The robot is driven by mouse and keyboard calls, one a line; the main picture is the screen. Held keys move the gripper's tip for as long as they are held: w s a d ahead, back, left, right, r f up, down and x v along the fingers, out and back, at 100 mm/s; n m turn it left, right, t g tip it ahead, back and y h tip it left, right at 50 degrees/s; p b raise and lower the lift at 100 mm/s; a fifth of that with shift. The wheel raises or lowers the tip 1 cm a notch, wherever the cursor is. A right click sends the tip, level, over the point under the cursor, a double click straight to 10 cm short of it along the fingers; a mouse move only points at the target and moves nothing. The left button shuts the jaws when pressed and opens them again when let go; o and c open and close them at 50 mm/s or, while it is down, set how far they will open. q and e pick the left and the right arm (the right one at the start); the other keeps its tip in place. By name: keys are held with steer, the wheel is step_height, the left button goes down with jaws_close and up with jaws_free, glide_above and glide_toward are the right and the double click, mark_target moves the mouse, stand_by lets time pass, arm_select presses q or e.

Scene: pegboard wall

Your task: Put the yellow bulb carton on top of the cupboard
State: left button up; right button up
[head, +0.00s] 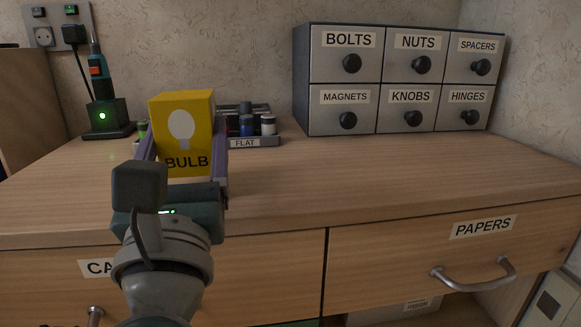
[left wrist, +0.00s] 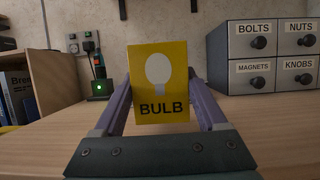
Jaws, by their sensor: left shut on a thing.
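The yellow bulb carton (head: 186,130) stands upright between the fingers of my left gripper (head: 183,160), with its bulb picture facing me. My left gripper is shut on it, one finger on each side. In the left wrist view the carton (left wrist: 159,85) sits between the two purple fingers (left wrist: 160,105). It appears over the wooden worktop; I cannot tell whether its base touches the wood. My right gripper is not in view. No cupboard top can be made out for certain in these views.
A grey drawer unit (head: 400,80) with labelled drawers stands at the back right. A tray marked FLAT (head: 245,142) holding batteries is behind the carton. A screwdriver in a charger (head: 106,115) stands at the back left. The worktop's right part (head: 420,175) is clear.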

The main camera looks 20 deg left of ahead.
mark_target(190, 175)
arm_select(q)
steer(key=shift+f+b, duration=0.35)
steer(key=shift+f, duration=1.2)
steer(key=shift+f+b, duration=0.3)
steer(key=shift+b, duration=0.1)
steer(key=o, duration=1.3)
steer(key=shift+r, duration=0.1)
steer(key=shift+r, duration=0.1)
